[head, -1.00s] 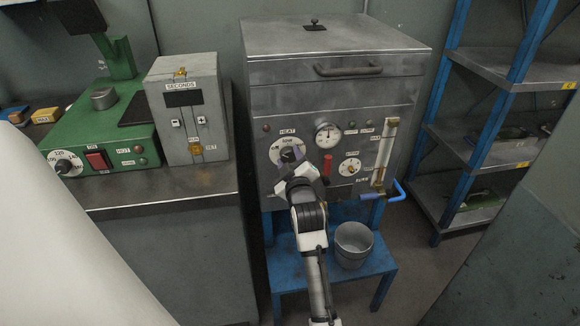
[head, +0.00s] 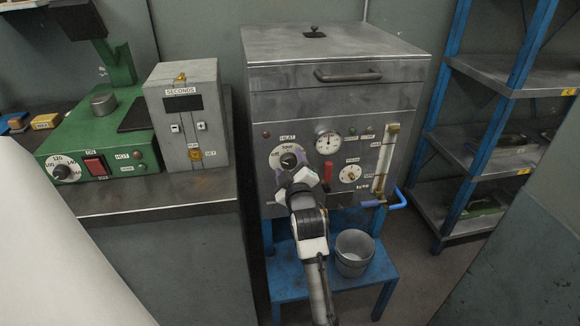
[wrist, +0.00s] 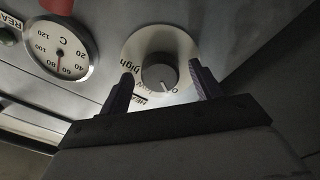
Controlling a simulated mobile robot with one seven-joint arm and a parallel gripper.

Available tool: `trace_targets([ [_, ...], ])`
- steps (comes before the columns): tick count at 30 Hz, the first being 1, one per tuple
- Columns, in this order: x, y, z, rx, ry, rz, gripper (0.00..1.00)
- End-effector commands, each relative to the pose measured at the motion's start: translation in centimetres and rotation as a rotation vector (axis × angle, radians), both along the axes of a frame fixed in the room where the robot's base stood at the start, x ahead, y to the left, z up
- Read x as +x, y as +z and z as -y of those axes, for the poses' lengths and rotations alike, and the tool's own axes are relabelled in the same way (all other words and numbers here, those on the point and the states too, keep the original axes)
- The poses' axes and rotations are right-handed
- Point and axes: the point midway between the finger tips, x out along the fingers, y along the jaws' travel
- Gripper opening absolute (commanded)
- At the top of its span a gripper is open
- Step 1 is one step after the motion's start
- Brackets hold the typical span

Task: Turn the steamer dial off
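The steamer (head: 335,97) is a grey metal cabinet on a blue stand. Its HEAT dial is a dark round knob (head: 289,159) on a pale plate, at the left of the front panel. In the wrist view the same knob (wrist: 160,73) shows grey, with a white mark toward the picture's lower right. The words "high" and "low" show on its plate; the exact setting is hard to read. My gripper (wrist: 162,72) is open and empty, its two dark purple fingers apart on either side of the knob in this view. No contact shows. In the head view my gripper (head: 291,170) sits just below the knob.
A round gauge (head: 327,142), a red handle (head: 327,171) and a smaller dial (head: 350,173) are close to the right. A bucket (head: 353,252) stands on the blue stand. A bench with a green machine (head: 98,140) is at left, blue shelving (head: 490,130) at right.

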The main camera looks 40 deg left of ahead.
Motion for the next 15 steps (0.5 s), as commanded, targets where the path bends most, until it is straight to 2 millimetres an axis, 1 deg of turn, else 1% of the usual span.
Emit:
trace_targets([
  [8, -0.2, -0.1, 0.2, 0.001, 0.0, -0.002, 0.64],
  [11, -0.8, -0.2, 0.9, 0.001, 0.0, -0.003, 0.64],
  [15, -2.4, -0.3, 2.9, 0.003, -0.001, -0.003, 0.64],
])
